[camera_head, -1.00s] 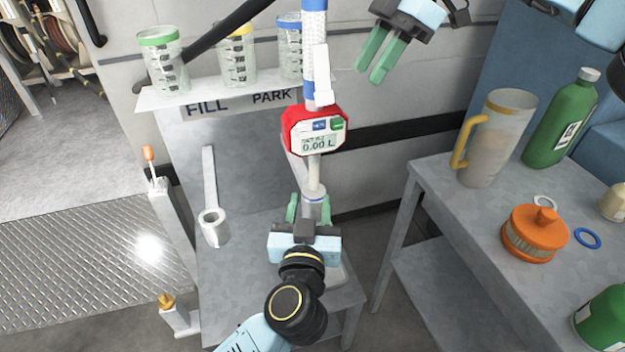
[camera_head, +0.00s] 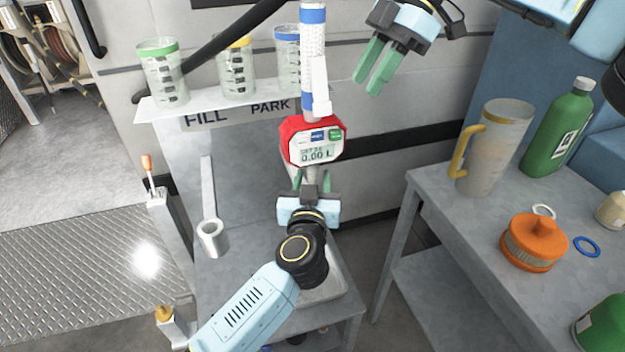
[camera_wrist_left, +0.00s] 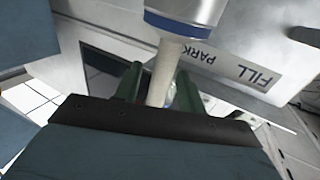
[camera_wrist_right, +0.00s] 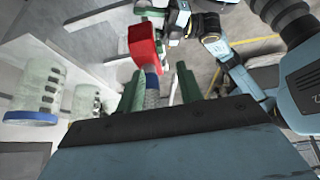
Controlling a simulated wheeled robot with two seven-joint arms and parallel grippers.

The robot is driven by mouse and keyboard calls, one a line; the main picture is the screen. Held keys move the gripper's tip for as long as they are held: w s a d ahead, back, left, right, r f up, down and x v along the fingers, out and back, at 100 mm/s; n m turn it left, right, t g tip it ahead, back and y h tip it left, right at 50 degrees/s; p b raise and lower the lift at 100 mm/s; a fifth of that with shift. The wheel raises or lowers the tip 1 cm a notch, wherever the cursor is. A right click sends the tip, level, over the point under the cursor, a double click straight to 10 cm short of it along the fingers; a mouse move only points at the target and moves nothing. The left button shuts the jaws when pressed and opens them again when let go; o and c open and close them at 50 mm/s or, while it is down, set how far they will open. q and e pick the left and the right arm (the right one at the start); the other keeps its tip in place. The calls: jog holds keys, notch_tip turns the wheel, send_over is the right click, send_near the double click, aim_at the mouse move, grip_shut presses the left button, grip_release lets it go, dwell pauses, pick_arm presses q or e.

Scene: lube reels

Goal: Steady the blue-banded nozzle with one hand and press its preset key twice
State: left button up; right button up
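The blue-banded nozzle has a red body (camera_head: 313,140) with a display reading 0.00 L and a blue key (camera_head: 319,135) and green key (camera_head: 336,134) above it; the key lettering is too small to read surely. A white hose (camera_head: 313,50) with blue bands rises from it. My left gripper (camera_head: 311,178) is just below the body. In the left wrist view its fingers stand apart on either side of the pale spout (camera_wrist_left: 164,78); they do not look clamped. My right gripper (camera_head: 368,84) is open and empty, above and right of the nozzle. The red body also shows in the right wrist view (camera_wrist_right: 144,44).
Clear jugs with green (camera_head: 162,75), yellow (camera_head: 238,68) and blue (camera_head: 287,55) rims stand on a shelf behind left. The right bench (camera_head: 440,190) holds a pitcher (camera_head: 492,150), green bottle (camera_head: 562,130) and orange filter cap (camera_head: 534,242). Space between nozzle and bench is free.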

pick_arm(q)
grip_shut()
pick_arm(e)
jog(key=shift+c, duration=0.3)
grip_shut()
dwell(1.3)
